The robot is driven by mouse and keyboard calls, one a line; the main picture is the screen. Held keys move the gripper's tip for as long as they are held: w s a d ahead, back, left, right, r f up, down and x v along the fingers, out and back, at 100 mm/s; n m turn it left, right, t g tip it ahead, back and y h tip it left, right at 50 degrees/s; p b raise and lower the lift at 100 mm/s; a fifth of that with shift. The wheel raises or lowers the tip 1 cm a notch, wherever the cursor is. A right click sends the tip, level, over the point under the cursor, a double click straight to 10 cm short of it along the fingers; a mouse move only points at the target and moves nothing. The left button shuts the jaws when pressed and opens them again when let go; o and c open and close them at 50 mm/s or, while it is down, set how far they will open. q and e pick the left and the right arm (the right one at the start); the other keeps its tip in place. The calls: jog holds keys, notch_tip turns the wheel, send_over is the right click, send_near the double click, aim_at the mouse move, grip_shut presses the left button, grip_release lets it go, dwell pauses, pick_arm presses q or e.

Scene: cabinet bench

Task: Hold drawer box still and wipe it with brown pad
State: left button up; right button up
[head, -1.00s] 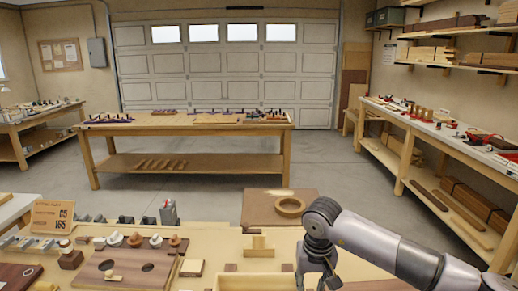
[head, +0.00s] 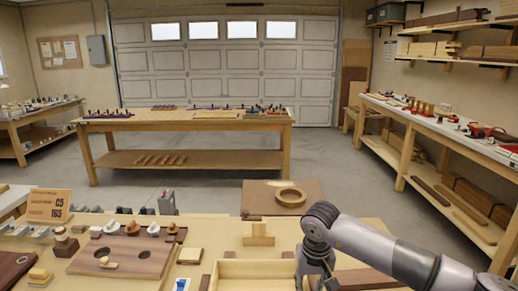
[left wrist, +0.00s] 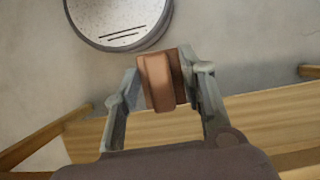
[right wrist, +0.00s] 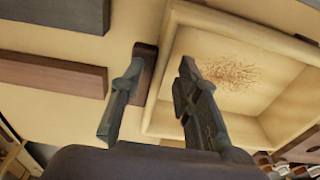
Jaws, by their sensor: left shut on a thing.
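The drawer box (head: 255,270) is a pale, open wooden box at the bottom of the head view. In the right wrist view the drawer box (right wrist: 186,30) has a patch of brown crumbs (right wrist: 232,74) on its floor. My right gripper (right wrist: 155,95) is open, its fingers apart on either side of the box's near wall and a dark brown strip (right wrist: 145,72); I cannot tell whether they touch. It is partly seen in the head view (head: 318,278). My left gripper (left wrist: 160,85) is shut on the brown pad (left wrist: 155,82), seen only in the left wrist view.
Dark wooden boards (right wrist: 50,75) lie beside the box. In the left wrist view a round grey-rimmed object (left wrist: 115,15) is near the pad.

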pick_arm(q)
jog(key=w+d+r+n+t+h, duration=0.1)
jog(key=w+d+r+n+h, duration=0.1)
jog(key=w+d+r+n, duration=0.55)
jog(key=w+d+r+n+t+h, duration=0.15)
jog(key=w+d+r+n, duration=0.3)
jog(key=w, duration=0.65)
jog(key=w+d+r+n+t+h, duration=0.1)
jog(key=w+d+r+n+t, duration=0.1)
jog(key=w+d+r+n, duration=0.6)
jog(key=f, duration=0.3)
jog(key=f+m, duration=0.1)
jog(key=f, duration=0.3)
jog(key=w+a+f+m, duration=0.1)
jog(key=f, duration=0.2)
jog(key=shift+f, duration=0.3)
jog(key=d+f, duration=0.3)
jog(key=shift+w+d+f, duration=0.15)
jog(key=shift+d+f, duration=0.1)
jog(key=shift+d, duration=0.1)
jog(key=a, duration=0.5)
jog(key=shift+a, duration=0.3)
jog(key=shift+a+f, duration=0.1)
jog(key=shift+a, duration=0.75)
jog(key=shift+d, duration=3.6)
pick_arm(e)
jog(key=shift+c, duration=0.5)
